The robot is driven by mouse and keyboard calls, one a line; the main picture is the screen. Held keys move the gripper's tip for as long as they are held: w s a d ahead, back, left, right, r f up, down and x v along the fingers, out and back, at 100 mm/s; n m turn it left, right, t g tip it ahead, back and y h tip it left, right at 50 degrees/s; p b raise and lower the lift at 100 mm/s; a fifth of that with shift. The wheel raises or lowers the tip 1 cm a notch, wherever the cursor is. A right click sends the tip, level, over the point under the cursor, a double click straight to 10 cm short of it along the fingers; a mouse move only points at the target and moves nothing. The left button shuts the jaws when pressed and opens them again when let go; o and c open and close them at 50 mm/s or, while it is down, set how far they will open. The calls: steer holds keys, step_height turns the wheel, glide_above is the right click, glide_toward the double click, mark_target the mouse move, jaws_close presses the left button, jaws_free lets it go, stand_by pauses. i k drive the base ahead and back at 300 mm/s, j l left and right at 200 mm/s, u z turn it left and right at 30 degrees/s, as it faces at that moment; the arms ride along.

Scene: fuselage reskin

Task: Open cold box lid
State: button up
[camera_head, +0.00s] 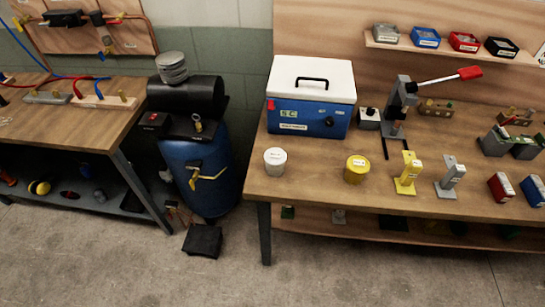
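The cold box (308,117) is a blue chest with a label on its front. It stands at the left end of the right-hand workbench. Its white lid (313,75) is closed on top and has a dark handle (312,82) in the middle. A small red piece sits at the left of the front, just under the lid's edge. My gripper is not in view.
The workbench (330,192) also bears a white tub (275,161), a yellow tub (355,169) and a lever press (400,100) right of the box. A blue barrel (205,180) stands left of the bench. The floor in front (140,265) is clear.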

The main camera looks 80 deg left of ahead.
mark_target(312, 72)
steer(key=u, duration=2.45)
steer(key=k+j, duration=0.05)
steer(key=j, duration=0.05)
